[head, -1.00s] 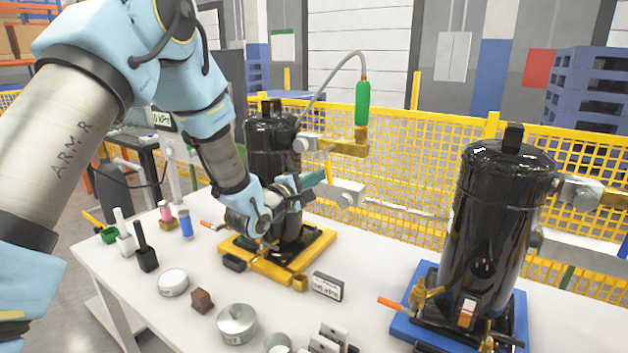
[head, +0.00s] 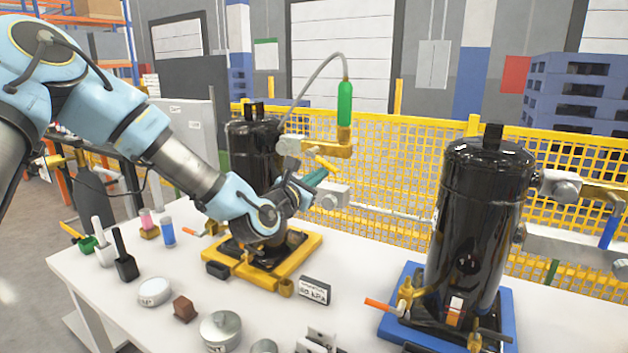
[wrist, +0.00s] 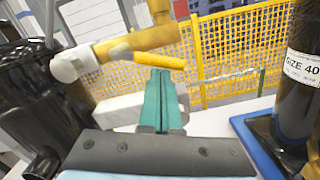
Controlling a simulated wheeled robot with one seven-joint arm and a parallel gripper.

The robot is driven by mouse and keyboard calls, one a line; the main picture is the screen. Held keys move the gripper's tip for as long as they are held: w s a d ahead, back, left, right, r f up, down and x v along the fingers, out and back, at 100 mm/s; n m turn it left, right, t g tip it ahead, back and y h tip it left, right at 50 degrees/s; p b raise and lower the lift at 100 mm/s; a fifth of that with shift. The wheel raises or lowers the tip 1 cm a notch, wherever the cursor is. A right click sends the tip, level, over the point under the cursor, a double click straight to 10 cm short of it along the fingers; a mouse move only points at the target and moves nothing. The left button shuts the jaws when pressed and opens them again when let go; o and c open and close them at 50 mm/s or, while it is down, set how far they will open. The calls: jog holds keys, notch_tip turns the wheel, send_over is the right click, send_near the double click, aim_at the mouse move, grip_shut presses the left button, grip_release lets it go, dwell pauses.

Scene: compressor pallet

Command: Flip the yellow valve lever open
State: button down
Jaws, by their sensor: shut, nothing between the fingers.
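The yellow valve lever (head: 325,163) sticks out below the brass valve body (head: 332,150) beside the left black compressor (head: 252,160). In the wrist view the lever (wrist: 160,61) is a short yellow bar lying across, just beyond my fingertips and below the brass body (wrist: 138,41). My gripper (head: 317,177) is shut and empty, with its teal fingers pressed together. In the wrist view its fingertips (wrist: 160,74) sit right under the lever. I cannot tell whether they touch it.
A green fitting with a hose (head: 344,102) rises above the valve. The yellow pallet (head: 225,262) carries the left compressor; a second compressor (head: 478,230) stands on a blue pallet (head: 507,318). Several small items line the table's front. A yellow mesh fence (head: 400,165) runs behind.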

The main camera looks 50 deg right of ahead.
jog(key=shift+s+d+r+n, duration=0.1)
jog(key=shift+s+r+n, duration=0.15)
jog(key=shift+n, duration=0.55)
jog(key=shift+s+r+n, duration=0.1)
jog(key=shift+r+n, duration=0.3)
jog(key=shift+n, duration=0.4)
jog(key=shift+s+d+r+n, duration=0.1)
jog(key=shift+s+r+n, duration=0.15)
jog(key=shift+n, duration=0.55)
jog(key=shift+r, duration=0.15)
